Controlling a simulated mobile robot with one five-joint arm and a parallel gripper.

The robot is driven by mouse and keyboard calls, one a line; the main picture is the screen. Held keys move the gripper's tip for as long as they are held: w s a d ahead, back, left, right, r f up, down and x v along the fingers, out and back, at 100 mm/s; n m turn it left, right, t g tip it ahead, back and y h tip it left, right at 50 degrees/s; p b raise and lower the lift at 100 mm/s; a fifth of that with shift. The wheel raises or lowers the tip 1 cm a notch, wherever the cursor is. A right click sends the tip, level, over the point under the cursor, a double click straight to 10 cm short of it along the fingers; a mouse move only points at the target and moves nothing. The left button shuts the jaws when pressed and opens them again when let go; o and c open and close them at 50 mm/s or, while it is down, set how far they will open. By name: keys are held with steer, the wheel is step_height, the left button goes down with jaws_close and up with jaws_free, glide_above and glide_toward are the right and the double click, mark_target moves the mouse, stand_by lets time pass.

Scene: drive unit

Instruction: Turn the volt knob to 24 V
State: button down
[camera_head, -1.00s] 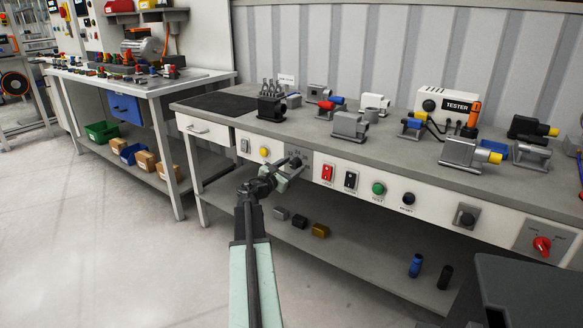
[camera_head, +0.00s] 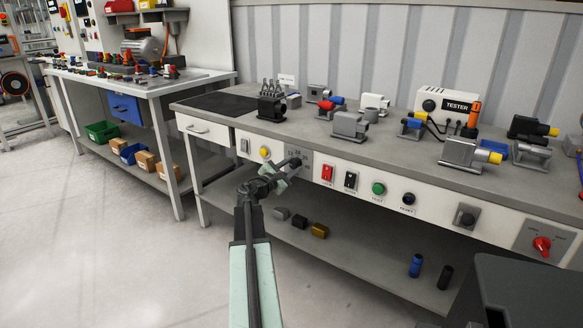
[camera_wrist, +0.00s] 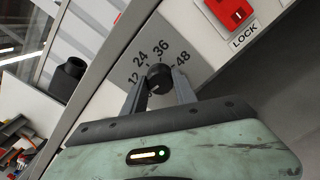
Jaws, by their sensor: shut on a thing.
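The volt knob (camera_wrist: 159,77) is a small dark round knob on a grey plate (camera_wrist: 185,40) marked 12, 24, 36 and 48 in the wrist view. My gripper (camera_wrist: 160,92) is shut on the knob, one finger on each side of it. The knob's pointer is hard to make out, so I cannot tell which mark it points at.
A red LOCK switch (camera_head: 327,172) sits just right of the plate, then a black switch (camera_head: 350,180) and a green button (camera_head: 378,188). A yellow button (camera_head: 264,153) is to the left. The benchtop (camera_head: 330,138) above holds several parts; a shelf (camera_head: 345,257) is below.

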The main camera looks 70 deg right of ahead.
steer(key=m, duration=0.4)
steer(key=shift+m, duration=0.3)
steer(key=m, duration=0.3)
steer(key=shift+m, duration=0.4)
steer(key=m, duration=0.3)
steer(key=shift+s+m, duration=0.1)
steer(key=shift+m, duration=0.2)
steer(key=shift+a+m, duration=0.1)
steer(key=shift+m, duration=1.8)
steer(key=c, duration=1)
jaws_free()
